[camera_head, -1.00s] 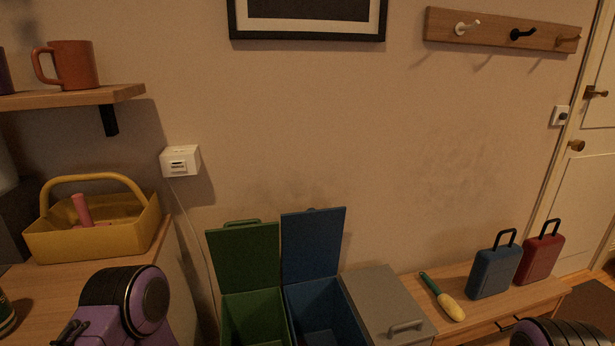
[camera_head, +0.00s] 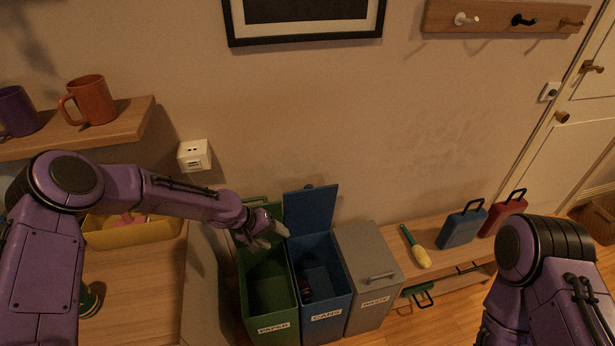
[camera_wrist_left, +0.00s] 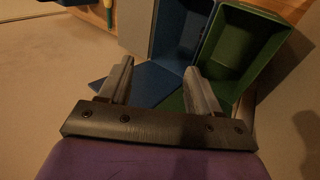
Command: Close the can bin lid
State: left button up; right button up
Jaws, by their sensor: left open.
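The can bin (camera_head: 323,316) is the blue one labelled CANS, between the green and grey bins. Its blue lid (camera_head: 309,208) stands open, tilted up toward the wall. A small dark item lies inside the bin. My left gripper (camera_head: 274,236) is open and empty, above the green bin's rear and beside the left edge of the blue lid. In the left wrist view, the blue lid (camera_wrist_left: 142,84) shows between and beyond the two parted fingers (camera_wrist_left: 159,66); contact cannot be told. My right arm is at the right, its gripper out of frame.
The green paper bin (camera_head: 270,300) is open, its lid (camera_head: 250,213) up and partly hidden by my left gripper. The grey waste bin (camera_head: 366,250) is shut. A bench (camera_head: 398,242) with two small cases stands right. A white wall box (camera_head: 194,155) and shelf (camera_head: 130,122) are left.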

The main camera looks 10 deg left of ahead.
aim_at(309, 210)
jog(key=i, duration=0.85)
